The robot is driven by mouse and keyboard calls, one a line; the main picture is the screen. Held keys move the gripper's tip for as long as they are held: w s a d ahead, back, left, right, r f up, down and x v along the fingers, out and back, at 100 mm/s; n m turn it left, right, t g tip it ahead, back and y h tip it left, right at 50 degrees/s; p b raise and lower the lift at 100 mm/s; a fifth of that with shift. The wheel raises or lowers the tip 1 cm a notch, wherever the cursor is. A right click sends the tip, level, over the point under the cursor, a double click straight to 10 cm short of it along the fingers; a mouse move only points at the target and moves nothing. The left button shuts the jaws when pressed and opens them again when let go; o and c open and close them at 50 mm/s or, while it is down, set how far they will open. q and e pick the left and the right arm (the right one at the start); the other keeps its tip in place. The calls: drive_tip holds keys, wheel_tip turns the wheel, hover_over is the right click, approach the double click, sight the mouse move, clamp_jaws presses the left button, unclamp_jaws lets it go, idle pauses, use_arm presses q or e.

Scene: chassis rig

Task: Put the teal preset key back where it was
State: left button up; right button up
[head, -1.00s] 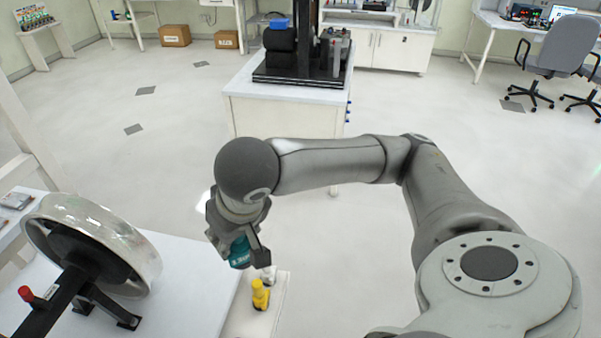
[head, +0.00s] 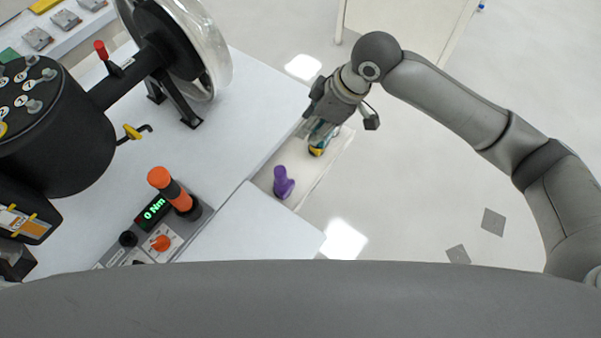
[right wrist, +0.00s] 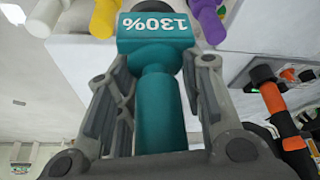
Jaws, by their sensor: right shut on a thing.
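The teal preset key (right wrist: 160,90), marked 130%, is between the fingers of my right gripper (right wrist: 158,95) in the right wrist view. In the head view my right gripper (head: 322,124) is over the far end of a pale tray (head: 312,188) and largely hides the teal key (head: 325,130). A yellow key (head: 316,151) shows just below the gripper, and a purple key (head: 283,182) stands nearer in the tray. The right wrist view also shows a white key (right wrist: 42,17) beside the yellow one. My left gripper is not in view.
Left of the tray is a white table with a 0 Nm display (head: 154,214), an orange-handled tool (head: 170,188) and an orange knob (head: 161,243). A black hub (head: 60,130) and clear-rimmed wheel (head: 205,50) stand farther left. Open floor lies right of the tray.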

use_arm(q)
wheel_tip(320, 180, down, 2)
drive_tip(key=shift+b, duration=0.6)
use_arm(e)
drive_tip(key=a+f+n, duration=0.1)
drive_tip(key=f, duration=0.4)
drive_tip(key=a+f+n+g, duration=0.1)
drive_tip(key=a+f, duration=0.1)
drive_tip(key=f, duration=0.3)
drive_tip(key=a+f+n, duration=0.1)
drive_tip(key=f, duration=0.4)
drive_tip(key=shift+w+a+f+n, duration=0.2)
drive_tip(key=shift+f+n, duration=0.1)
drive_tip(key=shift+n, duration=0.1)
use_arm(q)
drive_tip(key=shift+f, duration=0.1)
use_arm(e)
drive_tip(key=shift+s+f, duration=0.1)
drive_tip(key=shift+f, duration=0.05)
drive_tip(key=o, duration=0.7)
drive_tip(key=shift+c, duration=0.2)
drive_tip(key=shift+r, duration=0.25)
drive_tip(key=v, duration=1.2)
drive_tip(key=shift+w+d+f, duration=0.1)
drive_tip(key=shift+w+d, duration=0.05)
drive_tip(key=shift+w, duration=0.1)
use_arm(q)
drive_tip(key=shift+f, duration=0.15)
